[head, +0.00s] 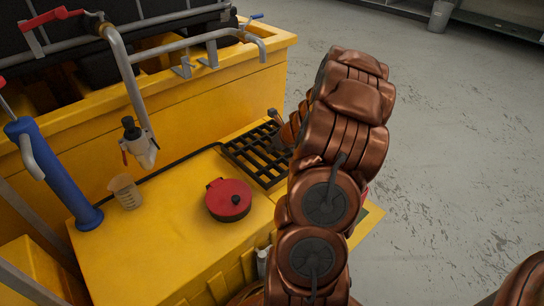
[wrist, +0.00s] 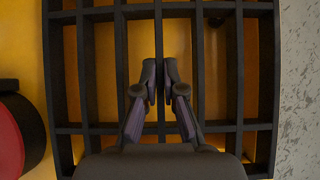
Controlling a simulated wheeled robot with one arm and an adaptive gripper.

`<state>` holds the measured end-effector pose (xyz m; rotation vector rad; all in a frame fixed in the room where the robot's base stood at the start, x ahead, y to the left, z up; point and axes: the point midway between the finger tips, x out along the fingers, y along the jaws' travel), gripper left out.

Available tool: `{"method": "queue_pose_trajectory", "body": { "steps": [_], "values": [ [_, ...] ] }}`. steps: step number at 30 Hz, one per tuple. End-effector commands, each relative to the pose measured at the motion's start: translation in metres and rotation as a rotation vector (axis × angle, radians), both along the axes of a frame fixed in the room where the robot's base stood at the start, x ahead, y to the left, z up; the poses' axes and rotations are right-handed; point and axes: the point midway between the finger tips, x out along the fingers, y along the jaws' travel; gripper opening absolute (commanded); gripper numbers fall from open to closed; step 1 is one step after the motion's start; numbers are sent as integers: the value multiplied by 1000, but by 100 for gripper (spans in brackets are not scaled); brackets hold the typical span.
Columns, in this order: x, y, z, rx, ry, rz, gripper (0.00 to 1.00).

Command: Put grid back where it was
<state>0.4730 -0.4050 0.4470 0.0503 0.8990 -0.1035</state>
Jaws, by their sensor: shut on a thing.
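The black grid (head: 245,151) is at the right end of the yellow worktop, beside the round red-topped container. In the wrist view the grid (wrist: 120,60) fills most of the picture, with yellow surface showing through its openings. My gripper (wrist: 161,82) is shut on one of the grid's middle bars, a finger on each side. In the head view my copper-coloured arm hides part of the grid's right side and most of my gripper. I cannot tell whether the grid rests on the surface or is slightly raised.
The red-topped container (head: 229,200) stands close to the grid's left. A clear beaker (head: 125,192), a blue cylinder (head: 55,175) and a curved metal pipe (head: 127,75) are farther left. Open grey floor (head: 450,130) lies right of the yellow machine (head: 185,115).

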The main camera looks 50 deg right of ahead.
Motion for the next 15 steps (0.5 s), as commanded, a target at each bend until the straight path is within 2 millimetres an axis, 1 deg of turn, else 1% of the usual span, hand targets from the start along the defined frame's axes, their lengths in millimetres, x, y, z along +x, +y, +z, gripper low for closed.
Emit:
{"method": "queue_pose_trajectory", "body": {
  "steps": [1, 3, 5, 15],
  "values": [
    [0, 0, -11, 1, -1, 0, 0],
    [0, 0, -20, 1, -1, 1, 0],
    [0, 0, -25, 1, -1, 1, 0],
    [0, 0, -25, 0, -1, 1, 0]
  ]
}}
